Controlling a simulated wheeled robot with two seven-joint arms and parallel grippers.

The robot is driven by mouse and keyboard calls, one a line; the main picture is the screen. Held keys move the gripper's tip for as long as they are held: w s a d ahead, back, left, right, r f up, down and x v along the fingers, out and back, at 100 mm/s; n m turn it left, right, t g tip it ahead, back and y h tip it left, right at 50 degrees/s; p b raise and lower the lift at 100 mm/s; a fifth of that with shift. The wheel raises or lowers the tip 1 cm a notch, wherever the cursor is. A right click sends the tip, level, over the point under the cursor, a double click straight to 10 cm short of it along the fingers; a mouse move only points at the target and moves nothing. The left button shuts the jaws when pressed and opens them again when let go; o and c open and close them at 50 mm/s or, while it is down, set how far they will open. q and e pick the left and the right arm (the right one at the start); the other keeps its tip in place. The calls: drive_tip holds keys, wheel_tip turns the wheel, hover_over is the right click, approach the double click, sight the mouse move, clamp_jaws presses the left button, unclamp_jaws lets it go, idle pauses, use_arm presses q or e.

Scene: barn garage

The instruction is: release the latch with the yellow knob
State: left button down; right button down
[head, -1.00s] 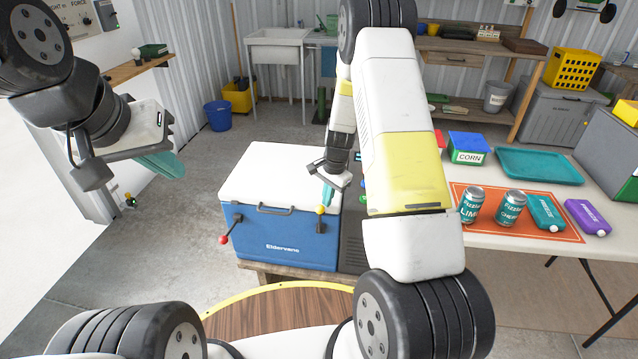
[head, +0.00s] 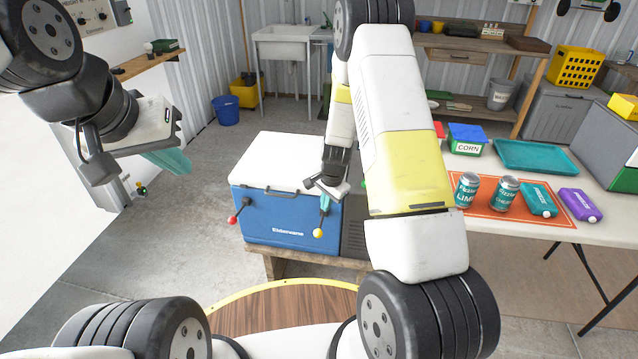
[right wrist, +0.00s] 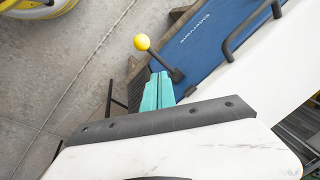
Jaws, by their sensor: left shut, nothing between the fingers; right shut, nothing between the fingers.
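A blue cooler (head: 290,222) with a closed white lid (head: 280,165) stands at the centre of the head view. The latch with the yellow knob (head: 318,233) is at the right of its front, its lever pointing down; it also shows in the right wrist view (right wrist: 142,42). My right gripper (head: 325,201) is shut and empty beside the lever's upper end. In the right wrist view its teal fingertips (right wrist: 160,77) lie close beside the lever; contact cannot be told. My left gripper (head: 172,162) is shut and empty, well away to the left.
A second latch with a red knob (head: 232,219) is at the front left of the cooler, also pointing down. The cooler stands on a low wooden support (head: 270,263). A table (head: 490,237) with cans and pouches is on the right. The floor left of the cooler is clear.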

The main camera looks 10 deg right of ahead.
drive_tip(key=shift+w+d, duration=0.1)
drive_tip(key=shift+w, duration=0.05)
drive_tip(key=shift+w+d+f, duration=0.15)
drive_tip(key=shift+w+d, duration=0.1)
drive_tip(key=shift+w, duration=0.4)
drive_tip(key=s+r, duration=0.4)
drive_tip(key=s, duration=0.6)
drive_tip(key=shift+s+r, duration=0.3)
drive_tip(key=shift+r, duration=0.1)
